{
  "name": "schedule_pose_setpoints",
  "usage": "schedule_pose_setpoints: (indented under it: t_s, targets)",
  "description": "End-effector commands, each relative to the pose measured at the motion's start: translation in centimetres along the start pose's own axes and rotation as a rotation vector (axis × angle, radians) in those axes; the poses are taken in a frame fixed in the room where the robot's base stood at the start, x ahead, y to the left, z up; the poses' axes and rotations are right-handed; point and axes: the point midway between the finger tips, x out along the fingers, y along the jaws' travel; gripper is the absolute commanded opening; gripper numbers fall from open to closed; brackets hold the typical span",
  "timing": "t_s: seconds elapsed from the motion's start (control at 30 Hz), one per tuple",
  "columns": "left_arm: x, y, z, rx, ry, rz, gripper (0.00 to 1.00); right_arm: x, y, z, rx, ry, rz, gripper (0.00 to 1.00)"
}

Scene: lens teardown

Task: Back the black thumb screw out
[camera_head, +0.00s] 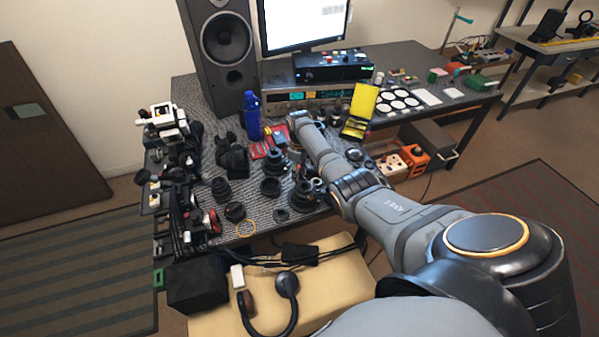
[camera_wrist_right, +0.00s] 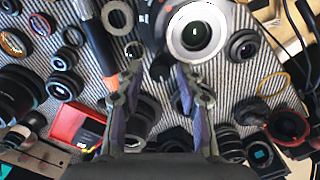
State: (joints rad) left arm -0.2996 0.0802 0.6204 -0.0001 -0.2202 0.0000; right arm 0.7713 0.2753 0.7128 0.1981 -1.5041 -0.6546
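My right gripper (camera_wrist_right: 157,84) is open in the right wrist view, its two dark fingers apart with nothing clearly held between them. A white-and-grey lens body (camera_wrist_right: 223,22) with a bright round front lies just beyond the fingertips. A small black knob (camera_wrist_right: 161,68) at its lower left edge, between and slightly beyond the fingertips, looks like the black thumb screw; I cannot be sure. Contact with it cannot be told. In the head view my right arm reaches over the desk, and its fingers and the screw cannot be made out. My left gripper is not in view.
A blue bottle (camera_head: 251,116) stands behind. An orange-tipped tool (camera_wrist_right: 97,40) lies left of the lens body. A red box (camera_wrist_right: 75,124) lies left of the fingers.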

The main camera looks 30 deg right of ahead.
Motion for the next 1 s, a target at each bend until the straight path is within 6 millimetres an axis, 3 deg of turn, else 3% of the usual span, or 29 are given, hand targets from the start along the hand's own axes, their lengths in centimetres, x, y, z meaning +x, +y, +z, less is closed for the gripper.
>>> schedule_pose_setpoints:
  t_s: [0.37,0.8,1.0]
  targets:
    - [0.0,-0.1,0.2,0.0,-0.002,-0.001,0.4,-0.5,0.1,0.0,0.001,0.0,0.001,0.45]
    - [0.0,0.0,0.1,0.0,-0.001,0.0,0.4,-9.9,0.1,0.0,0.0,0.002,0.002,0.45]
    - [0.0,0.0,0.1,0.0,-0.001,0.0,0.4,-11.9,0.0,0.0,0.0,0.0,0.0,0.45]
